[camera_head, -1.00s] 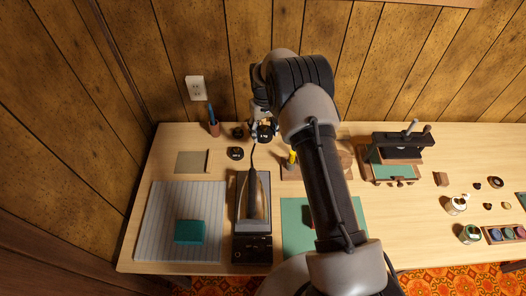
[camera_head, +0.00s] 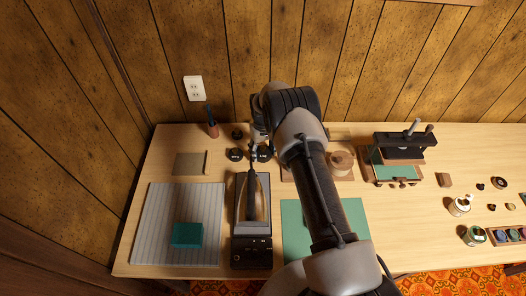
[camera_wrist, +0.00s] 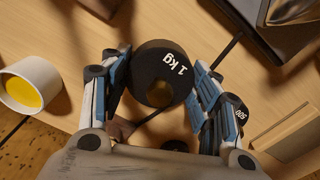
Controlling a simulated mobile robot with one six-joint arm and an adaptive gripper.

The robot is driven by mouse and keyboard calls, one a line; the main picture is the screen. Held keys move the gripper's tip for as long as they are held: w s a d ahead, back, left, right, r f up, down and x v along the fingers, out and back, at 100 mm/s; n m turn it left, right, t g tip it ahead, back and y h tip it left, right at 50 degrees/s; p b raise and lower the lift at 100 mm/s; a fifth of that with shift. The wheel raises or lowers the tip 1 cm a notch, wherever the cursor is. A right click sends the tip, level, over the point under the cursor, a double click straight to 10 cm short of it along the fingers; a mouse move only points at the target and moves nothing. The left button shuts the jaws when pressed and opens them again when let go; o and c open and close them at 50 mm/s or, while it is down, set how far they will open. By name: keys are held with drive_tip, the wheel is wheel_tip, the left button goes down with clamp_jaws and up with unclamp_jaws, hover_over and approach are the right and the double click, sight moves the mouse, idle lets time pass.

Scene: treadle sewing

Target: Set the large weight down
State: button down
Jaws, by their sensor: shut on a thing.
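The large weight (camera_head: 262,155) is a black disc with a central knob. It reads "1 kg" in the wrist view (camera_wrist: 165,65). My gripper (camera_head: 258,143) is shut on it, with a blue-padded finger on either side in the wrist view (camera_wrist: 156,82). The weight is low over the back of the table, behind the iron. I cannot tell whether its underside touches the wood. A smaller black weight (camera_head: 235,154) stands just left of it. It is marked "500" in the wrist view (camera_wrist: 240,112), partly behind a finger.
The iron (camera_head: 253,200) stands in front on its dark base. A third, small black weight (camera_head: 237,133) sits behind. A white cup with yellow inside (camera_wrist: 30,85) is at the wrist view's left. The pen pot (camera_head: 212,128) and a flat square (camera_head: 190,163) are further left.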

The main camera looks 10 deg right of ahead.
drive_tip(key=shift+w+r, duration=0.1)
drive_tip(key=c, duration=1)
unclamp_jaws()
drive_tip(key=shift+f, duration=0.2)
drive_tip(key=shift+c, duration=0.2)
drive_tip(key=o, duration=0.5)
drive_tip(key=shift+r, duration=0.1)
drive_tip(key=shift+c, duration=0.2)
drive_tip(key=shift+r, duration=0.1)
